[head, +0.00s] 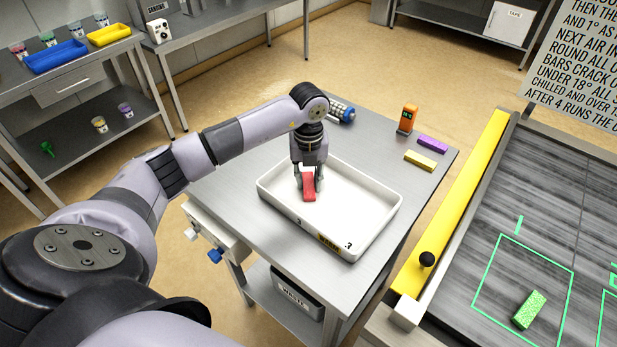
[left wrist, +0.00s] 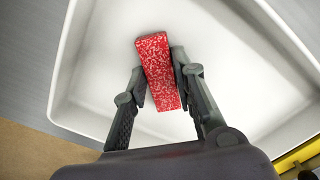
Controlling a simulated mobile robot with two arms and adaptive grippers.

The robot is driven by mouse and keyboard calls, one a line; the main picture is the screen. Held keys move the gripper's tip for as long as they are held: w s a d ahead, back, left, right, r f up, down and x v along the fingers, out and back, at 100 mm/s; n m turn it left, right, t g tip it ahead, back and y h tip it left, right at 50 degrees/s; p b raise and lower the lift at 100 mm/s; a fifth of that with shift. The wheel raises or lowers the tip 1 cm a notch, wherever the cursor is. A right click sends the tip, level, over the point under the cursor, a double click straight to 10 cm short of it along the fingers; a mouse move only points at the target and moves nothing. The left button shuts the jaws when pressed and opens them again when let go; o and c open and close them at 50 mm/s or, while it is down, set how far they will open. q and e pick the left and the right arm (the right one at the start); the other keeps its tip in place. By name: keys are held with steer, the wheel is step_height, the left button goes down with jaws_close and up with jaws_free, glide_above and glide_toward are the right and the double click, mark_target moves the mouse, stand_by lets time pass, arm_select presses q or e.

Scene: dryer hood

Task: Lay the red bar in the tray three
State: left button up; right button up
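The red bar (head: 309,188) is inside the white tray marked 3 (head: 375,222), towards its back left part. My left gripper (head: 308,178) points down into the tray and is shut on the bar, with one finger on each side. In the left wrist view the speckled red bar (left wrist: 161,72) lies slightly slanted between the fingers (left wrist: 160,82), above the white tray floor (left wrist: 225,60). I cannot tell whether the bar touches the floor. My right gripper is not in view.
The tray stands on a steel table. A yellow bar (head: 420,160), a purple bar (head: 432,144) and an orange device (head: 407,119) are at its back right. A conveyor with a yellow rail (head: 455,200) and a green bar (head: 529,310) is to the right.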

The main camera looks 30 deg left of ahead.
mark_target(309, 182)
arm_select(q)
steer(key=o, duration=0.4)
steer(key=shift+r, duration=0.15)
steer(key=shift+r, duration=0.15)
step_height(309, 182, up, 12)
steer(key=b, duration=0.3)
steer(key=shift+b, duration=0.3)
